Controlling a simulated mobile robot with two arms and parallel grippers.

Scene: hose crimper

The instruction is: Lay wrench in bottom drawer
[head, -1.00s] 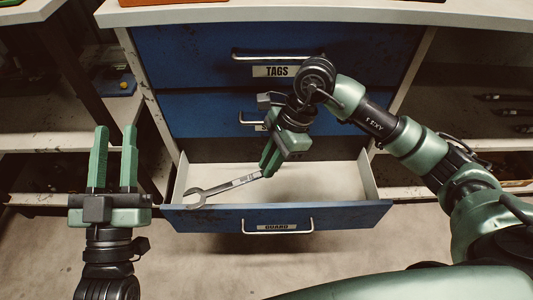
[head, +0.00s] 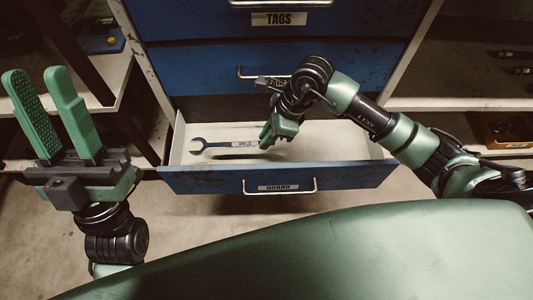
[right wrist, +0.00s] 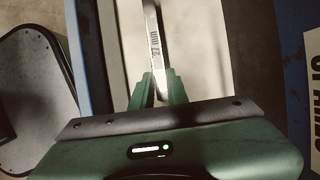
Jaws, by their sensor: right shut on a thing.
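The wrench (head: 222,145) is a grey open-end wrench, seen over the open bottom drawer (head: 347,148), which bears a "GUARD" label. Its open jaw points left in the head view. My right gripper (head: 267,138) is shut on the wrench's right end, low inside the drawer's outline. The right wrist view shows the wrench shaft (right wrist: 152,45) between the fingertips (right wrist: 158,88), with size markings on it. I cannot tell whether the wrench touches the drawer floor. My left gripper (head: 58,112) is open and empty, left of the drawer.
Shelves stand on both sides; the right one holds an orange bin (head: 505,130) and dark tools. The drawer's right half is bare.

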